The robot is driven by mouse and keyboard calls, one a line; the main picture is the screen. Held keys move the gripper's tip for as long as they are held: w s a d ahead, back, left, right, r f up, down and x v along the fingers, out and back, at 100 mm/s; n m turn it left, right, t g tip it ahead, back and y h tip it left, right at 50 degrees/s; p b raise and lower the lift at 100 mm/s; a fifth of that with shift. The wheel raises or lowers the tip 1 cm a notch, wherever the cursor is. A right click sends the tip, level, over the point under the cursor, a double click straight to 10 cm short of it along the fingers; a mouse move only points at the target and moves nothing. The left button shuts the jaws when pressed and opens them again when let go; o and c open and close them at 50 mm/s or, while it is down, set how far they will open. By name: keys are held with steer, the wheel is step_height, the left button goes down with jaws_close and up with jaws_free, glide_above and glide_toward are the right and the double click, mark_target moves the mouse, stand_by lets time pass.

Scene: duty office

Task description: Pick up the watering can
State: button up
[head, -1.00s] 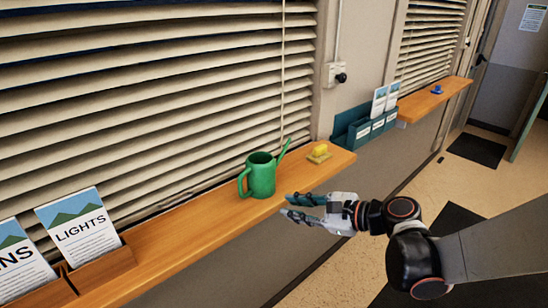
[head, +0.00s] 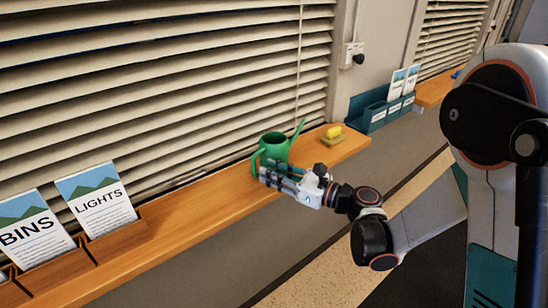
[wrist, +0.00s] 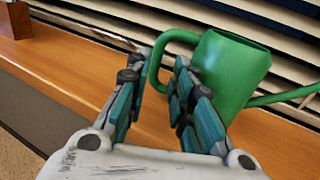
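The green watering can (head: 275,146) stands upright on the wooden sill, its spout pointing up to the right and its handle on the left. In the wrist view the can (wrist: 232,72) is close ahead, with its handle (wrist: 157,62) in line with the gap between my fingers. My gripper (head: 266,173) is at the front of the can, hiding its lower part. In the wrist view my gripper (wrist: 154,78) is open, its right finger overlapping the space between handle and body. I cannot tell whether a finger touches the can.
A yellow sponge-like block (head: 333,133) on a small base lies right of the can. Teal card holders (head: 375,112) are farther right. Wooden holders with a LIGHTS card (head: 96,200) and a BINS card (head: 33,232) stand left. Blinds (head: 150,90) rise behind the sill (head: 195,205); sill between is clear.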

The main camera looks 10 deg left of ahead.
mark_target(253, 163)
steer(key=shift+b+x, duration=0.9)
steer(key=shift+x, duration=2.15)
steer(key=shift+s+r, duration=0.1)
steer(key=shift+s, duration=0.05)
jaws_close()
